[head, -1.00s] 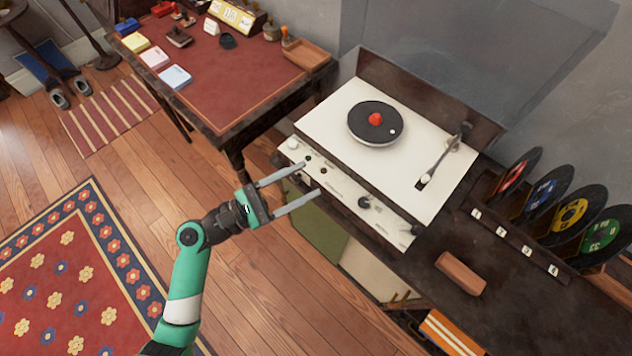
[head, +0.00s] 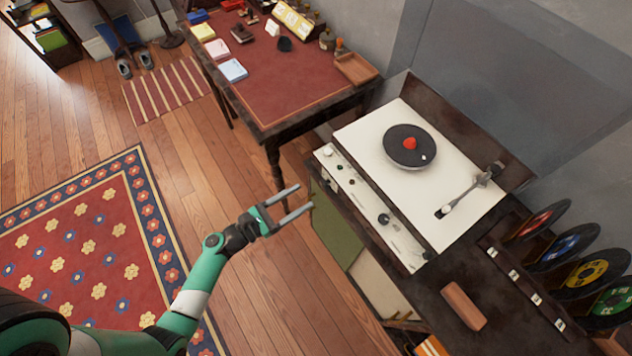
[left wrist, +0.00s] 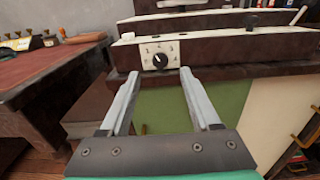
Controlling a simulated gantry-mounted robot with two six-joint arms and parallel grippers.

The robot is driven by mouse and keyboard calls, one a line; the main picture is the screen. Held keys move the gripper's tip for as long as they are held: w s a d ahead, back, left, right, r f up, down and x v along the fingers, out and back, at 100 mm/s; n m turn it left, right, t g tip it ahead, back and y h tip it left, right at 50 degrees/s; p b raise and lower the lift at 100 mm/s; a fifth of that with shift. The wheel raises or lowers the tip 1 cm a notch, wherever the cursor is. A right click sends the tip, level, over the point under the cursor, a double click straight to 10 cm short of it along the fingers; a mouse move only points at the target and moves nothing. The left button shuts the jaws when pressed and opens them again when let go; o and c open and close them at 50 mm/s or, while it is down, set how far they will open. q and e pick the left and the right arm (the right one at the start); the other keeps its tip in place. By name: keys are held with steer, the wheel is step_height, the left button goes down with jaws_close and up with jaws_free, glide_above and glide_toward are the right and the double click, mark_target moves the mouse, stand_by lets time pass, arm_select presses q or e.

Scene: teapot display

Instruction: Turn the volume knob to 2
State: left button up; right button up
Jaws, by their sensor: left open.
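In the left wrist view, a black round knob (left wrist: 160,60) sits on a white numbered dial plate (left wrist: 146,52) on the front of the record player's unit. Its pointer mark is too small to read surely, and I cannot read a volume label. The dial does not show clearly in the head view. My left gripper (head: 305,197) is open and empty, in front of the unit's left part and apart from it. In the left wrist view its fingertips (left wrist: 159,75) straddle the space below the knob. My right gripper is not in view.
The record player (head: 365,140) has a top strip with a white knob (head: 327,152) and a black knob (head: 384,219). A red-topped desk (head: 280,85) stands behind left. Records (head: 590,272) and a brown block (head: 463,305) are at right. Floor before the unit is open.

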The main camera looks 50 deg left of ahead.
mark_target(322, 185)
arm_select(q)
steer(key=w, duration=0.4)
steer(key=w+b, duration=0.1)
steer(key=w, duration=0.1)
steer(key=shift+d+f, duration=0.2)
steer(key=shift+d, duration=0.2)
jaws_close()
